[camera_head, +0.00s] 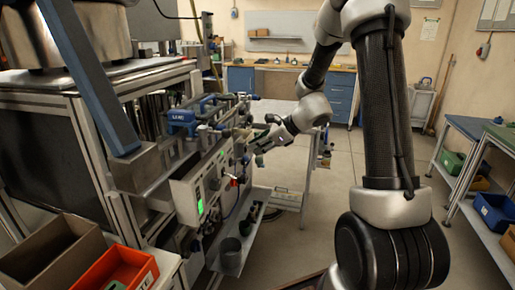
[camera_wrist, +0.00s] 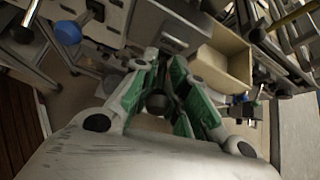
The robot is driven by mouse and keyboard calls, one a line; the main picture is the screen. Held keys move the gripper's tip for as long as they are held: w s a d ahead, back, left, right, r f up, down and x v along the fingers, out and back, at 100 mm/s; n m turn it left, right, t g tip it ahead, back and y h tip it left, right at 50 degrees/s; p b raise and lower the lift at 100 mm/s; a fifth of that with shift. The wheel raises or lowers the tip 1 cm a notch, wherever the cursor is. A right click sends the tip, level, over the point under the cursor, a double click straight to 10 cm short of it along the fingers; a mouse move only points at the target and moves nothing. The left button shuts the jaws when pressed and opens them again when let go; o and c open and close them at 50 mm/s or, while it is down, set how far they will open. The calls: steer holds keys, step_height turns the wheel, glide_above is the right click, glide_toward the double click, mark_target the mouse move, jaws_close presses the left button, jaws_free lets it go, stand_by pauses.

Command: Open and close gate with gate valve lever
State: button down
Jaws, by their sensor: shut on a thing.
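My gripper (camera_head: 260,147) reaches in from the right to the side of the machine rig (camera_head: 150,80), at the height of its valves and pipes. In the wrist view, its green-padded fingers (camera_wrist: 164,65) come close together at their tips and are shut on a small part, most likely the gate valve lever. That part is mostly hidden by the fingers, so its shape and angle cannot be told. The gate itself cannot be made out. A blue valve body (camera_head: 181,120) sits on the rig left of my gripper. A blue round knob (camera_wrist: 68,32) shows at upper left in the wrist view.
A control box (camera_head: 190,195) with a green display juts out below the valves. A cart (camera_head: 287,197) stands just behind my gripper. An orange bin (camera_head: 115,268) is at front left. A side table (camera_head: 475,128) with bins stands right. Floor between is clear.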

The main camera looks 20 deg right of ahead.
steer(key=shift+d, duration=0.15)
steer(key=c, duration=1.6)
jaws_free()
steer(key=shift+s+d+r, duration=0.1)
steer(key=shift+o, duration=0.2)
steer(key=v, duration=1.1)
steer(key=shift+s+d+r, duration=0.2)
steer(key=shift+s+r, duration=0.05)
